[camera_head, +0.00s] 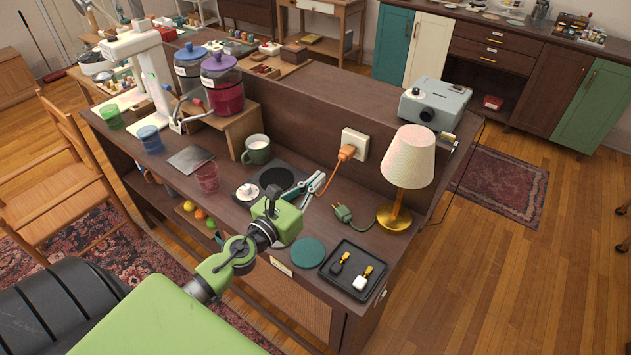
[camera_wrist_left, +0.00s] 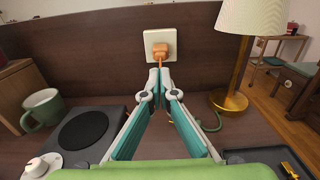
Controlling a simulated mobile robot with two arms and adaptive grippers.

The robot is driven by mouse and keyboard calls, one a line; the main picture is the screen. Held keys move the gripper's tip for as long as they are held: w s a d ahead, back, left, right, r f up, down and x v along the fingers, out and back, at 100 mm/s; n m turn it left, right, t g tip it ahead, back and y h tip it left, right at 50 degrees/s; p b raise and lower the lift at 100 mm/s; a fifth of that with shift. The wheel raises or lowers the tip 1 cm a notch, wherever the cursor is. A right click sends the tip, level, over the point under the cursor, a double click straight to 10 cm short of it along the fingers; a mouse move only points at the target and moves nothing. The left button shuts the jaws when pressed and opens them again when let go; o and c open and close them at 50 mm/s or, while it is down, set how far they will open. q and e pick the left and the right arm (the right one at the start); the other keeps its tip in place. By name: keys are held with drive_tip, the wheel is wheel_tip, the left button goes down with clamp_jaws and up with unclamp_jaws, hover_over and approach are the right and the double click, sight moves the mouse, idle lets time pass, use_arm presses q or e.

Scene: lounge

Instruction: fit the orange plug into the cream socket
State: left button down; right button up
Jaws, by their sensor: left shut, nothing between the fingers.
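The cream socket (camera_head: 355,143) is on the upright dark wood panel at the back of the counter. It also shows in the left wrist view (camera_wrist_left: 151,37). The orange plug (camera_head: 346,153) sits against the socket's face, with its orange cord hanging down; the wrist view shows it (camera_wrist_left: 161,47) at the socket's lower right. Its prongs are hidden. My left gripper (camera_head: 319,182) is shut and empty, its tips (camera_wrist_left: 159,73) pointing at the panel just below and in front of the plug, in line with the cord. My right gripper is not in view.
A lamp (camera_head: 408,160) with a brass base and a green plug (camera_head: 342,212) are right of the gripper. A green mug (camera_head: 257,150) and a dark round hotplate (camera_head: 277,178) are left. A black tray (camera_head: 339,282) and a teal disc (camera_head: 308,252) lie at the front.

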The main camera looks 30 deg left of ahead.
use_arm(q)
drive_tip(key=shift+w+d+p, duration=0.15)
drive_tip(key=shift+w+p, duration=0.1)
drive_tip(key=shift+w, duration=1.4)
drive_tip(key=shift+w+d+p, duration=0.15)
drive_tip(key=shift+w+p, duration=0.1)
drive_tip(key=shift+w, duration=1.35)
drive_tip(key=shift+w+d, duration=0.1)
drive_tip(key=shift+w, duration=1.15)
approach(341, 158)
drive_tip(key=shift+w, duration=1.05)
